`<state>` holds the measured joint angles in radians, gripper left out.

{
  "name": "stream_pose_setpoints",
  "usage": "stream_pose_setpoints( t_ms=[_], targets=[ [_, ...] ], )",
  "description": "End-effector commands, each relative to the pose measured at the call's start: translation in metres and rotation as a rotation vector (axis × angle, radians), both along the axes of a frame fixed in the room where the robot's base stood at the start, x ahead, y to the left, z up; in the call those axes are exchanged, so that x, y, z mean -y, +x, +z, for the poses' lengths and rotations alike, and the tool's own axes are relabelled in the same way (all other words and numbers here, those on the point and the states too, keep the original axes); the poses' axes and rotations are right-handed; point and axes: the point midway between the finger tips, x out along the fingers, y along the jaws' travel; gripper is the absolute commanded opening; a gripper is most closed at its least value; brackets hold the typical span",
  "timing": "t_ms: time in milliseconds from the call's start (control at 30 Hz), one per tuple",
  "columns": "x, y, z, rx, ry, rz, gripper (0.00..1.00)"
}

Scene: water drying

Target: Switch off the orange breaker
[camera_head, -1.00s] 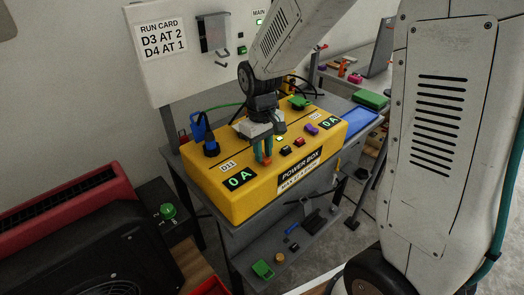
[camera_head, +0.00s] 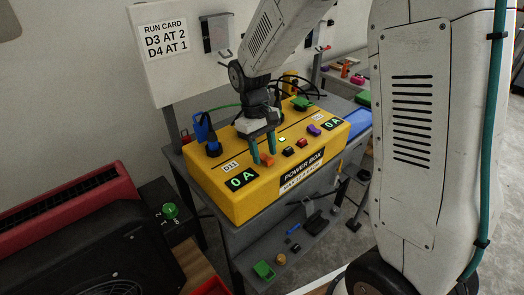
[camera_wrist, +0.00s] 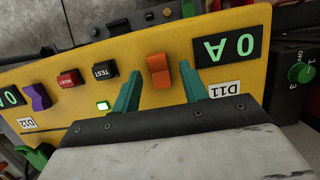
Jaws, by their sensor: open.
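The orange breaker (camera_head: 267,161) is a small rocker on the front of the yellow power box (camera_head: 218,195), near the D11 label and a 0 A display. In the wrist view the orange breaker (camera_wrist: 158,64) stands between the two teal fingers of my gripper (camera_wrist: 160,72), with a gap on each side. My gripper (camera_head: 264,152) is open above the box's left part, its fingers pointing down. I cannot tell from the rocker's tilt whether it is on or off.
TEST (camera_wrist: 103,71) and red RESET (camera_wrist: 68,78) buttons and a purple breaker (camera_wrist: 36,96) sit along the same panel. A blue plug (camera_head: 211,145) stands at the box's left end. A green knob (camera_head: 170,210) is on a dark unit at left.

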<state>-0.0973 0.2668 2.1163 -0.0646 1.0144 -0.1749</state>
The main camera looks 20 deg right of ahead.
Motion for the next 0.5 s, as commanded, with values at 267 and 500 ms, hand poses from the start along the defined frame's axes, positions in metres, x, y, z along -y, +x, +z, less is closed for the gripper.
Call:
stream_pose_setpoints(
  t_ms=[267,500],
  targets=[
    [-0.004,0.010,0.039,0.005,0.001,0.000,0.44],
    [-0.006,0.017,0.069,0.002,0.001,0.001,0.44]
  ],
)
